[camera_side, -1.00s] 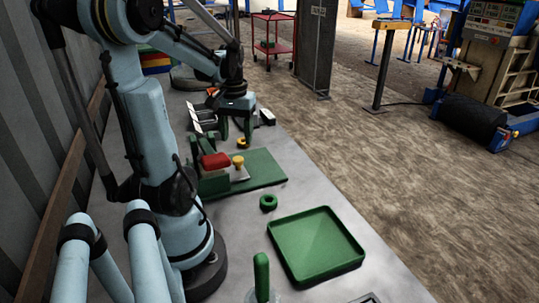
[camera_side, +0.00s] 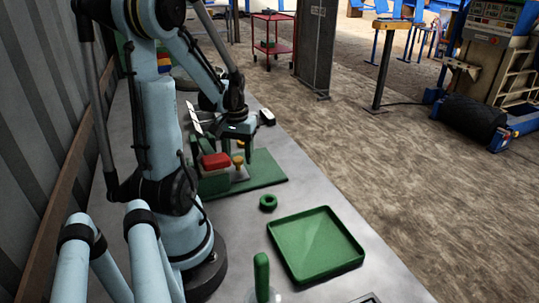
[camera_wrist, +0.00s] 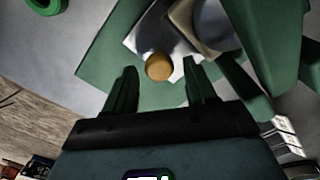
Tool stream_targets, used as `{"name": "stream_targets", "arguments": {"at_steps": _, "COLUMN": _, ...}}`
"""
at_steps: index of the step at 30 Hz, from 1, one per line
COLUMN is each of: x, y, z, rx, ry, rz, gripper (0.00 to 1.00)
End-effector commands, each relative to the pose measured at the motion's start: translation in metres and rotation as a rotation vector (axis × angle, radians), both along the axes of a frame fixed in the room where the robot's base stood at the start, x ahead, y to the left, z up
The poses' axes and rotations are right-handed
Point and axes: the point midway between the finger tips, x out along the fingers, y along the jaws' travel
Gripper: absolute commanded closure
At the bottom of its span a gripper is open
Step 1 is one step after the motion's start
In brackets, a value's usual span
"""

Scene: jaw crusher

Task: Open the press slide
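The press has a green base plate (camera_side: 268,171) on the bench, with a red block (camera_side: 215,160) and a pale metal slide (camera_side: 240,175) carrying a yellow knob (camera_side: 238,160). The wrist view shows the round yellow knob (camera_wrist: 158,67) on the shiny slide (camera_wrist: 150,35). My gripper (camera_wrist: 160,78) is open, its two green fingers apart, with the knob showing between and just beyond the fingertips. In the side view my gripper (camera_side: 240,147) hangs pointing down just behind and above the knob. Contact with the knob is not visible.
A green ring (camera_side: 268,202) and an empty green tray (camera_side: 328,225) lie on the bench nearer the camera. A green upright handle (camera_side: 261,275) stands at the front. The bench is clear between the ring and the press plate.

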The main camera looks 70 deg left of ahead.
Motion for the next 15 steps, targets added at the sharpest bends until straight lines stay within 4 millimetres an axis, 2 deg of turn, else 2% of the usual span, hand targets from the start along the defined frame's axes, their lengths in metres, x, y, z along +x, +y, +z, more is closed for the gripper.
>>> {"name": "stream_targets", "arguments": {"at_steps": 1, "x": 0.0000, "y": 0.0000, "z": 0.0001, "rx": 0.000, "ry": 0.000, "rz": 0.000, "gripper": 0.53}}
{"name": "stream_targets", "arguments": {"at_steps": 10, "x": 0.0000, "y": 0.0000, "z": 0.0002, "rx": 0.000, "ry": 0.000, "rz": 0.000, "gripper": 0.99}}
{"name": "stream_targets", "arguments": {"at_steps": 15, "x": 0.0000, "y": 0.0000, "z": 0.0003, "rx": 0.000, "ry": 0.000, "rz": 0.000, "gripper": 1.00}}
